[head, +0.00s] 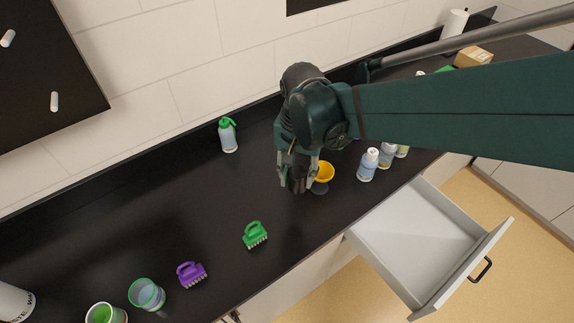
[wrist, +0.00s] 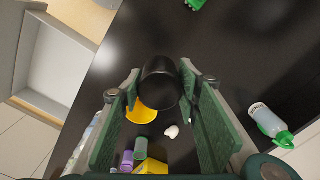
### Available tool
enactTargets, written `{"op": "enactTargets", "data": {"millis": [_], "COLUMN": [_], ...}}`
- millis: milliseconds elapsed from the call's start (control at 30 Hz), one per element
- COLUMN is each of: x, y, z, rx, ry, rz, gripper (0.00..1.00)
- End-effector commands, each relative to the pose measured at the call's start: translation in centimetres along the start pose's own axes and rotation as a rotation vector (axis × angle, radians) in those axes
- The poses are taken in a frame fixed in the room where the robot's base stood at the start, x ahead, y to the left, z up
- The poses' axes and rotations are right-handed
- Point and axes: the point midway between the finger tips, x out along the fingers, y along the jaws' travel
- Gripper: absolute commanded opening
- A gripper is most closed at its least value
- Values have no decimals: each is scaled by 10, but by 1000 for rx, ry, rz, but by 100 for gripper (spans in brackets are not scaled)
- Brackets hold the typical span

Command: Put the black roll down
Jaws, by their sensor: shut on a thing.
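The black roll (wrist: 160,80) is between the two fingers of my gripper (head: 298,172) in the wrist view. My gripper is shut on it, with one finger on each side. In the head view the black roll (head: 296,182) shows as a dark shape below my wrist, over the black counter (head: 215,207). Dark on dark, I cannot tell whether its lower end touches the counter. A yellow cup-like thing (head: 324,171) is close to the right of the roll; it also shows beside the roll in the wrist view (wrist: 140,112).
Bottles (head: 368,164) stand right of my gripper, and a green-topped spray bottle (head: 228,136) stands at the back. A green brush (head: 255,235) and a purple brush (head: 191,274) lie to the left. An open drawer (head: 420,235) juts out in front. Counter between the brushes and spray bottle is clear.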

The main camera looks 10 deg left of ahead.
Motion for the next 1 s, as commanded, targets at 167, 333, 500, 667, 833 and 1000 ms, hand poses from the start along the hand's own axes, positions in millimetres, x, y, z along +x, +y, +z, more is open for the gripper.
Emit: {"op": "enactTargets", "data": {"millis": [167, 333, 500, 667, 833, 1000], "x": [-2, -1, 12, 30, 45, 50], "y": [-24, -39, -46, -46, -46, -45], "z": [19, 33, 38, 38, 38, 38], "rx": [-89, -153, -182, -181, -180, -180], "ry": [0, 0, 0, 0, 0, 0], "rz": [0, 0, 0, 0, 0, 0], "gripper": [20, 20, 20, 20, 20, 20]}}
